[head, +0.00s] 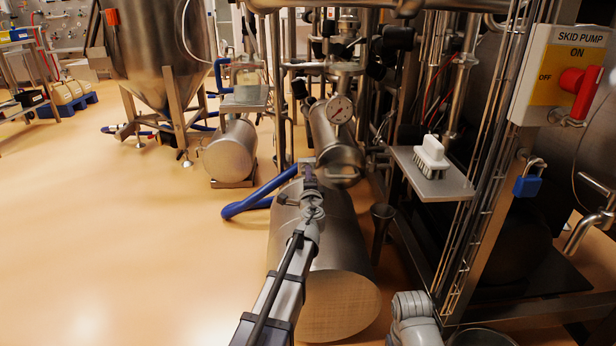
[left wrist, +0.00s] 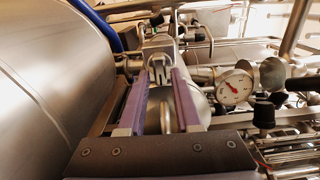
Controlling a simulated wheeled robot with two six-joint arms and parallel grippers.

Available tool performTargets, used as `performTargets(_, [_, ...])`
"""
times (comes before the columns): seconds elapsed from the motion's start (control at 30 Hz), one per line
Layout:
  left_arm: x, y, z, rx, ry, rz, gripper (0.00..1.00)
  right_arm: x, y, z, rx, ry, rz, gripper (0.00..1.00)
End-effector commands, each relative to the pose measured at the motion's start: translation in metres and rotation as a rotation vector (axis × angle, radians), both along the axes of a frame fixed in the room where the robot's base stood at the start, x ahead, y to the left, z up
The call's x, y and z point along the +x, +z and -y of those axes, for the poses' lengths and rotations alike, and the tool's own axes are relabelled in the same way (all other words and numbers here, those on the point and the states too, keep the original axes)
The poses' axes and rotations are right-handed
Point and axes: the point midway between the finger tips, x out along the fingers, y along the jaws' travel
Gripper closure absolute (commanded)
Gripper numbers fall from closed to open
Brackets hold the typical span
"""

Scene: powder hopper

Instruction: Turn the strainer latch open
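A metal strainer body (head: 335,148) slants down at the centre of the head view, with a pressure gauge (head: 340,109) beside it. My left gripper (head: 311,180) reaches up to its near left side; the fingers are small and hard to make out there. In the left wrist view my left gripper (left wrist: 162,76) has two purple-padded fingers standing apart. A small metal fitting (left wrist: 158,68), which looks like the strainer latch, shows between and just beyond the fingertips. I cannot tell whether the fingers touch it.
A large steel cylinder (head: 330,285) lies below my left arm and fills the left of the wrist view. A shelf with a white brush (head: 432,152), a padlock (head: 529,180) and the skid pump switch (head: 578,85) are to the right. Open floor (head: 130,230) lies left.

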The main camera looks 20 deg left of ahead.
Motion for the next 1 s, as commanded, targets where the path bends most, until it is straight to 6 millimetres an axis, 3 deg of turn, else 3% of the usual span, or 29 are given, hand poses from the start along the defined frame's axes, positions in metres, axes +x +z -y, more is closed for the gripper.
performTargets(0.4, [-0.06, 0.0, 0.025, 0.001, -0.002, 0.0, 0.68, 0.0, 0.0, 0.0, 0.0, 0.0, 0.0, 0.5])
performTargets(0.9, [-0.065, 0.0, 0.027, -0.001, 0.0, -0.001, 0.68, 0.0, 0.0, 0.0, 0.0, 0.0, 0.0, 0.5])
performTargets(1.0, [-0.071, 0.007, 0.029, -0.045, 0.025, 0.001, 0.68, 0.0, 0.011, 0.0, 0.0, 0.0, 0.0, 0.5])
